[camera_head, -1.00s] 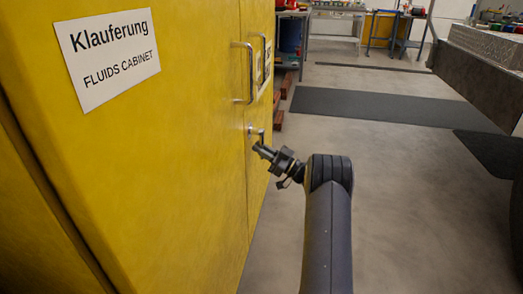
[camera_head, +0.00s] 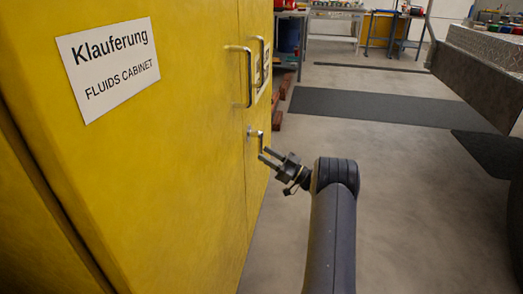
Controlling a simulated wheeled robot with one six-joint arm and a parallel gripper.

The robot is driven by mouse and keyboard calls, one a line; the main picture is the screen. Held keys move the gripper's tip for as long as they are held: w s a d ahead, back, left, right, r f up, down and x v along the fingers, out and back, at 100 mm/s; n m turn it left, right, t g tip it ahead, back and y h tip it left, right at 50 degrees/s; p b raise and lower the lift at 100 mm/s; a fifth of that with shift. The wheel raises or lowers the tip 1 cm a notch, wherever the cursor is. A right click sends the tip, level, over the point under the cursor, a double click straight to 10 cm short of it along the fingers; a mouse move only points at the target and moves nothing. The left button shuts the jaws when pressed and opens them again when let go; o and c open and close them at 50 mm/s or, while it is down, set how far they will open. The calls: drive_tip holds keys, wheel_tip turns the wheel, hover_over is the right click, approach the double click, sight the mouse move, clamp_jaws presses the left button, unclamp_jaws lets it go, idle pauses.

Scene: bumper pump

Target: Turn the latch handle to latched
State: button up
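The latch handle (camera_head: 256,133) is a small metal lever on the yellow cabinet door, below the upright bar handle. Its outer part points down; its exact angle is hard to tell at this size. My gripper (camera_head: 263,154) is just below and to the right of the latch handle. Its two dark fingers are apart and point towards the cabinet, with nothing seen between them. The finger tips lie close to the lever's lower end in the picture; I cannot tell whether they touch it.
The yellow fluids cabinet (camera_head: 185,180) fills the left side and carries a white sign (camera_head: 108,64). Upright bar handles (camera_head: 249,78) stick out above the latch. Open grey floor (camera_head: 410,215) lies to the right, with a dark mat (camera_head: 385,104) further back.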

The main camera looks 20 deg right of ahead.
sight(260, 151)
drive_tip(key=p+v, duration=0.1)
drive_tip(key=v, duration=0.6)
drive_tip(key=shift+d+p, duration=0.15)
drive_tip(key=shift+p, duration=0.2)
drive_tip(key=shift+s, duration=0.15)
drive_tip(key=b+x, duration=0.3)
drive_tip(key=x, duration=0.7)
drive_tip(key=shift+w+a, duration=0.3)
drive_tip(key=shift+s+m, duration=0.15)
drive_tip(key=shift+m, duration=0.25)
